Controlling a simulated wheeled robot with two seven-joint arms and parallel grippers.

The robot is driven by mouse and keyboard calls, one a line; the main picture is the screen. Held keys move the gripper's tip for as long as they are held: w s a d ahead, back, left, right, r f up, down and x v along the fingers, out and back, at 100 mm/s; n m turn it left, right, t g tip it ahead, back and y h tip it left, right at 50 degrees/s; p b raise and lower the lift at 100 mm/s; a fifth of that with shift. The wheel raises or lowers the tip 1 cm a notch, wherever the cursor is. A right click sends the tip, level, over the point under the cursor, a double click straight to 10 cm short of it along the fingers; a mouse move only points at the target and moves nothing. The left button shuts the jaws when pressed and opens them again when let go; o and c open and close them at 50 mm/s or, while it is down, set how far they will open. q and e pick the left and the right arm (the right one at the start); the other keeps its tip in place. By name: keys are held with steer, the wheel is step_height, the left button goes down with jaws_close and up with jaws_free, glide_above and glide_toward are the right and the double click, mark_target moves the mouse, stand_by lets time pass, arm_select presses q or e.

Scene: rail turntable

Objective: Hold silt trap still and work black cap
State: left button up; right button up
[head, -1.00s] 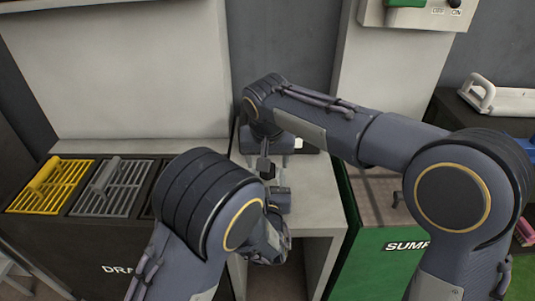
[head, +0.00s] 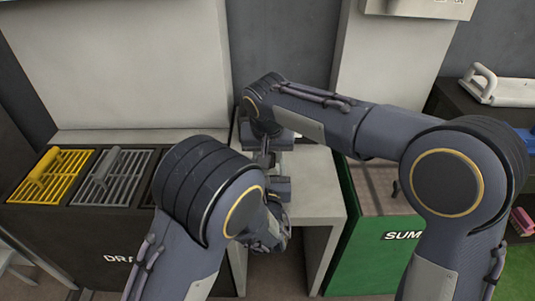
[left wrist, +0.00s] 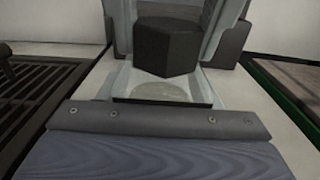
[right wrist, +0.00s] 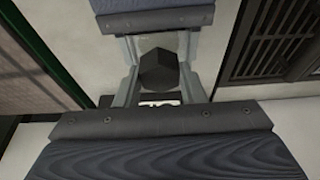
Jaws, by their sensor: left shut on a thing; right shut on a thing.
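The black cap is a dark six-sided block. In the right wrist view the black cap (right wrist: 158,70) sits between the two pale fingers of my right gripper (right wrist: 160,82), which is shut on it. The left wrist view shows the black cap (left wrist: 168,45) ahead, between pale upright fingers. A pale, partly clear piece (left wrist: 160,82), which seems to be the silt trap, lies below it. My left gripper is shut on it, though the contact is hard to see. In the head view my arms hide most of both objects.
A pale bench (head: 318,190) carries the work. A drain unit with a yellow grate (head: 52,176) and a grey grate (head: 112,177) stands left. A green sump box (head: 375,255) stands right. A handled white block (head: 495,88) is on a dark shelf.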

steer(key=shift+c, duration=0.9)
steer(key=n+y, duration=0.1)
steer(key=n, duration=0.2)
steer(key=shift+d, duration=0.15)
steer(key=shift+n+y, duration=0.3)
steer(key=shift+n, duration=1.2)
steer(key=shift+g, duration=0.3)
steer(key=n, duration=0.2)
steer(key=shift+w+n+y, duration=0.1)
steer(key=shift+n+y, duration=0.3)
steer(key=n+g, duration=0.1)
steer(key=n, duration=0.2)
steer(key=shift+y, duration=0.3)
steer(key=n, duration=0.2)
steer(key=shift+n+g, duration=0.4)
steer(key=n+g, duration=0.1)
steer(key=n, duration=0.2)
